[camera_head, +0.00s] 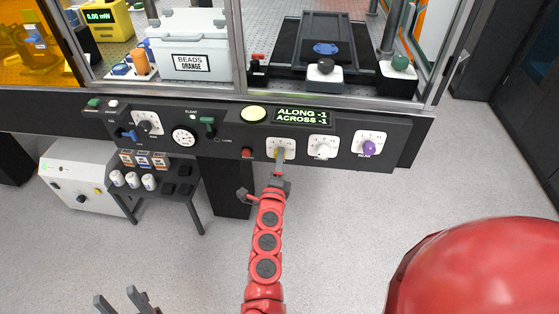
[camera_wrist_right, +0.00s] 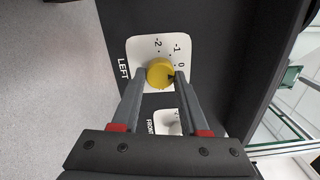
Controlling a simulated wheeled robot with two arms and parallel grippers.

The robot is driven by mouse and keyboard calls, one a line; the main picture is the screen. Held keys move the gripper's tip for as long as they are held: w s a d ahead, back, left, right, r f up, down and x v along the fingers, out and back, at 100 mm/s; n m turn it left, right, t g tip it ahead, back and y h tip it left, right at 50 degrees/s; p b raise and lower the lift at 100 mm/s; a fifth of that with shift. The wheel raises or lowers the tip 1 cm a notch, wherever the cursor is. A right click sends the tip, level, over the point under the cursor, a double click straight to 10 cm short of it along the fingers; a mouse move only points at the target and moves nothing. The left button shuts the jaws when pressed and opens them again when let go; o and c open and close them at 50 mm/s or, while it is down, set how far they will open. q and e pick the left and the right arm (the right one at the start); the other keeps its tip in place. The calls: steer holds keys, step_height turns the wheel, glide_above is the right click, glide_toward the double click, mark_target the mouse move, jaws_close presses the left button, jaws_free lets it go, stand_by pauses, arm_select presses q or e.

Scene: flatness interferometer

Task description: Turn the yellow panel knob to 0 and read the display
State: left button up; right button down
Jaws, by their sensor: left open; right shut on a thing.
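The yellow knob (camera_wrist_right: 158,72) sits on a white scale plate (camera_wrist_right: 136,50) marked LEFT, with -2, -1 and 0 readable in the right wrist view. A dark mark on the knob lies on its side towards the 0, partly by a finger, so its exact setting is unclear. My right gripper (camera_wrist_right: 160,76) is shut on the knob, one finger on each side; in the head view it largely covers the knob. The display (camera_head: 302,116) shows "ALONG -1" and "ACROSS -1" in green. My left gripper (camera_head: 126,302) is open and empty at the bottom left, away from the panel.
Right of the yellow knob are a white knob (camera_head: 322,148) and a purple knob (camera_head: 369,148). A red button (camera_head: 247,152) is just left of it. A pale round lamp or button (camera_head: 253,113) sits beside the display. A small dark table (camera_head: 158,186) stands below the panel's left.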

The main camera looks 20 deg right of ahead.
steer(key=shift+c, duration=2.1)
jaws_free()
steer(key=v, duration=1.7)
steer(key=shift+s, duration=0.25)
steer(key=shift+f, duration=0.1)
